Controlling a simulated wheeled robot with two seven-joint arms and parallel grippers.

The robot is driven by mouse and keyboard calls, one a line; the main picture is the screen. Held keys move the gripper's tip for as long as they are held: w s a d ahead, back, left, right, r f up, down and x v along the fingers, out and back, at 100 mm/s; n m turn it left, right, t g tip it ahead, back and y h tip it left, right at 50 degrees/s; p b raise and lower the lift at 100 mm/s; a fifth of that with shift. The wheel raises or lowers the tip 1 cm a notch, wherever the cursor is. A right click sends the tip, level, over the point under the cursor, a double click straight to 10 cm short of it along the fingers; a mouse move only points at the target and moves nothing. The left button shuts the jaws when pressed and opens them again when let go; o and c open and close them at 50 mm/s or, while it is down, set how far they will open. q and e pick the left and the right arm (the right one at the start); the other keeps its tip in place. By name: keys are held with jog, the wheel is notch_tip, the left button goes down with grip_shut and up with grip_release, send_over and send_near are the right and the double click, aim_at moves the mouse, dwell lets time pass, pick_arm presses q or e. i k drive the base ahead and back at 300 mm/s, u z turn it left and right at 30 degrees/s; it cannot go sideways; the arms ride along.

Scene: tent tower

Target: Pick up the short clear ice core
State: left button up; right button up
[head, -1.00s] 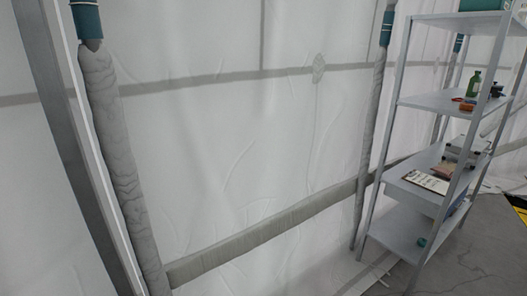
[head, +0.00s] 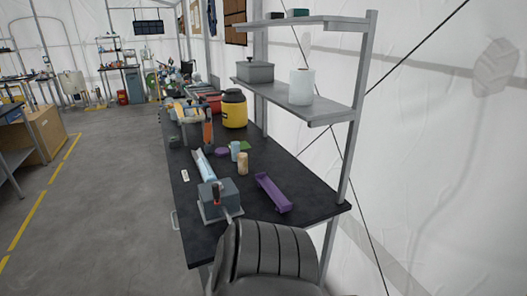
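A short pale blue cylinder (head: 235,151) stands upright on a dark workbench (head: 292,186); it looks like the short clear ice core, but it is small in view. A tan cylinder (head: 243,163) stands just in front of it. A longer pale blue piece (head: 204,164) lies in a trough to the left, behind a grey box-shaped device (head: 218,197). Neither of my grippers is in the head view.
A purple tray (head: 272,192) lies on the right of the bench. A yellow and black canister (head: 234,108) stands farther back. Shelves (head: 300,108) overhang the right side. Open floor (head: 110,205) lies left.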

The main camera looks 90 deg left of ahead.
aim_at(235, 145)
jog(key=u, duration=2.45)
jog(key=i, duration=0.75)
